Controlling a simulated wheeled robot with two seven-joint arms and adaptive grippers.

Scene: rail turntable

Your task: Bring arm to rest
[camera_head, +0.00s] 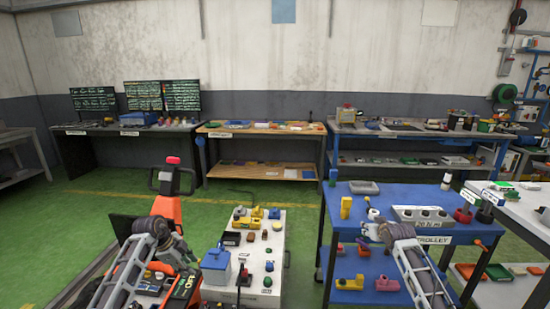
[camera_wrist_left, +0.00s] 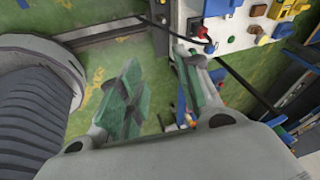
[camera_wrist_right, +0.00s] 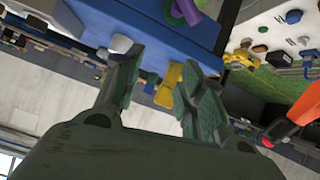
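My left arm (camera_head: 122,275) comes in from the lower left, bent, with its left gripper (camera_head: 183,252) beside the orange post and the white control panel. In the left wrist view the left gripper (camera_wrist_left: 162,92) has its two green-padded fingers apart, with nothing between them but floor. My right arm (camera_head: 420,268) comes up from the lower right, with its gripper near the blue trolley's left front part. In the right wrist view the right gripper (camera_wrist_right: 160,92) has its fingers apart. A yellow block (camera_wrist_right: 170,84) shows beyond the gap, not gripped.
The blue trolley (camera_head: 395,188) carries a grey socket block (camera_head: 421,216), a yellow block (camera_head: 346,207) and a red ring (camera_head: 463,215). The white panel (camera_head: 275,262) holds buttons and a blue box (camera_head: 216,259). The orange post (camera_head: 172,200) stands close to my left arm. Workbenches line the back wall.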

